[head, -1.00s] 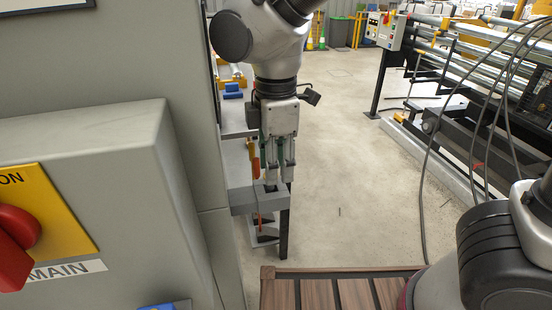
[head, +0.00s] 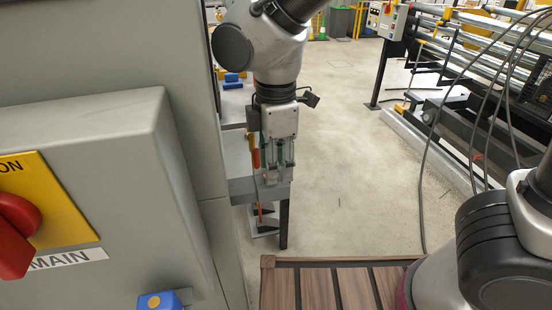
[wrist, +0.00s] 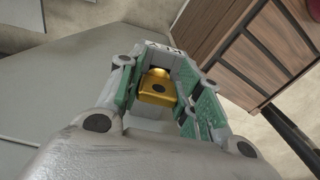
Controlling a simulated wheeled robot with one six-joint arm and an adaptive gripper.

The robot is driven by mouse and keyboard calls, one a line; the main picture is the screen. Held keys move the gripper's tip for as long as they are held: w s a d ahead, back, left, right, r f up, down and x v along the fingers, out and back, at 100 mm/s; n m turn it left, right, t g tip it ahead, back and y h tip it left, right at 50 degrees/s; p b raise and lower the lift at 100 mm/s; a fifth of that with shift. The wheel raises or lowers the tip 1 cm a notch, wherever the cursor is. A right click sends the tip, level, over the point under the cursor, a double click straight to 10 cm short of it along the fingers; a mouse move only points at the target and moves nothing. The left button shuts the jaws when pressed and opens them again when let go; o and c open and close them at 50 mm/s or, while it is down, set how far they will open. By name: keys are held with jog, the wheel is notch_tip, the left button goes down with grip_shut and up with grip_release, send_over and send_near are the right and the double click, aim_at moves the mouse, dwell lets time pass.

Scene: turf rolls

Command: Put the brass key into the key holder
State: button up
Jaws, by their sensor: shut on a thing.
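My gripper (head: 272,178) points down at the grey bench edge beyond the cabinet in the head view. In the wrist view its green-padded fingers (wrist: 160,100) are shut on the brass key (wrist: 158,88), whose wide head with a dark hole shows between the pads. A grey block with dark lettering that seems to read KEY, likely the key holder (wrist: 185,68), lies right behind the key. The key's lower part is hidden, so I cannot tell whether it is inside the holder. In the head view the fingers hide the key.
A large grey cabinet (head: 110,150) with a red switch (head: 15,235) stands close on the left. A blue piece with a yellow disc (head: 160,300) is low on it. An orange-handled item (head: 255,155) is beside my gripper. Open floor (head: 345,160) lies to the right, then roller machinery (head: 465,90).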

jog(key=shift+f, duration=0.1)
jog(key=o, duration=1.1)
notch_tip(320, 180, up, 12)
jog(key=shift+f, duration=0.1)
